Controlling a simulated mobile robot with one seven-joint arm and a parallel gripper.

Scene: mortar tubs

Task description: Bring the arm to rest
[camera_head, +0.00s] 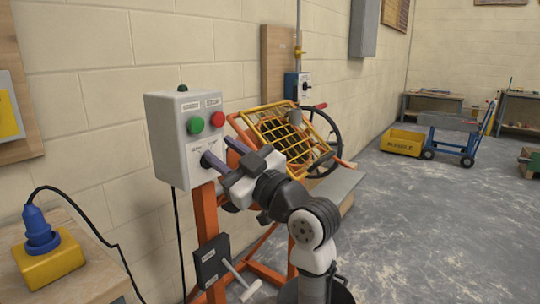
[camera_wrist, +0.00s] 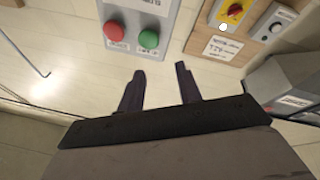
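My arm reaches up from the bottom of the head view toward the wall. My gripper (camera_head: 222,150) is in front of the lower right part of a grey control box (camera_head: 180,142), and I cannot tell whether it touches the box. The box carries a green button (camera_head: 196,125) and a red button (camera_head: 218,119). In the wrist view the two fingers of my gripper (camera_wrist: 159,72) stand apart with nothing between them. The control box (camera_wrist: 135,12) is beyond the fingertips there, with its red button (camera_wrist: 114,30) and green button (camera_wrist: 149,39).
An orange-framed mixer with a yellow grid guard (camera_head: 275,134) stands close behind my gripper. A yellow box with a blue plug (camera_head: 41,230) is on a bench at lower left. A blue trolley (camera_head: 450,135) stands far right.

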